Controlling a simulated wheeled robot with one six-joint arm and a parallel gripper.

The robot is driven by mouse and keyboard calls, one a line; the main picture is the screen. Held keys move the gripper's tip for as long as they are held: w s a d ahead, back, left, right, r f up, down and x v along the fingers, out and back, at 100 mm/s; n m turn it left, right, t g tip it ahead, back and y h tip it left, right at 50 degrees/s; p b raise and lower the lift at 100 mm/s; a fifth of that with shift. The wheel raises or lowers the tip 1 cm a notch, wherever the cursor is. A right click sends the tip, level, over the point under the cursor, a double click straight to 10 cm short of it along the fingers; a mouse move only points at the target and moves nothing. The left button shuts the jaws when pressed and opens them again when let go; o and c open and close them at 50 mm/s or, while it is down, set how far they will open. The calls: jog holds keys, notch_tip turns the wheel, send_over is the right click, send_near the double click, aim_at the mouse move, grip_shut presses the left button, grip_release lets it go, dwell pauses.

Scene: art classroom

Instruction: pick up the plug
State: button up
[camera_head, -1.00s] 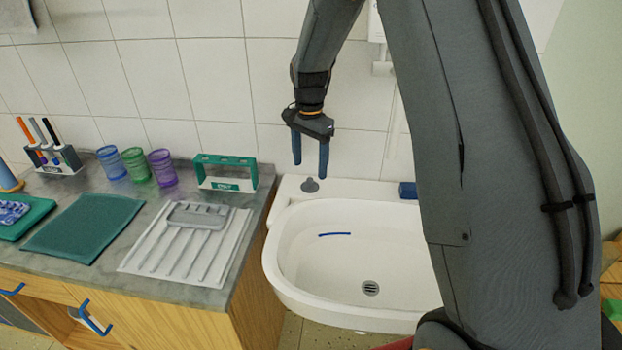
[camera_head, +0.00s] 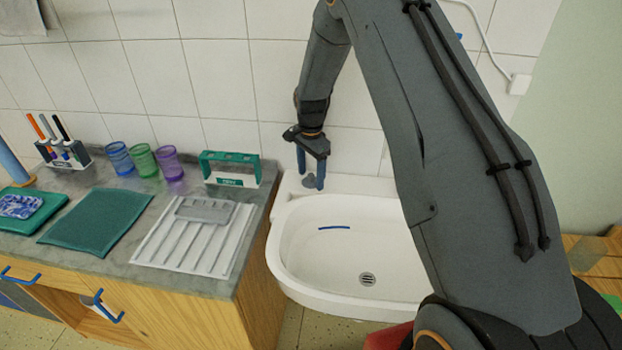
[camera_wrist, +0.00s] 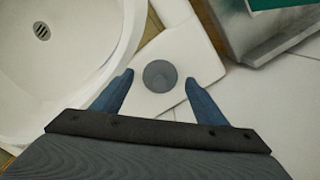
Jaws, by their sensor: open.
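The plug (camera_head: 309,181) is a small grey stopper on the back left ledge of the white sink. In the wrist view the plug (camera_wrist: 160,75) is a round grey disc with a raised middle. My gripper (camera_head: 311,184) points down at it with two blue fingers. In the wrist view the open fingers of my gripper (camera_wrist: 158,78) stand on either side of the plug, with gaps between them and it. In the head view the fingers partly hide the plug.
The sink basin (camera_head: 340,262) has a drain (camera_head: 367,279) and a blue strip (camera_head: 334,228) inside. Left of it a counter (camera_head: 120,225) holds a grooved drying tray (camera_head: 165,235), a green rack (camera_head: 229,157) and several coloured cups. The tiled wall (camera_head: 218,80) rises behind.

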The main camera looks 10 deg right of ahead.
jog(key=shift+f, duration=0.1)
jog(key=c, duration=1.1)
jog(key=shift+c, duration=0.2)
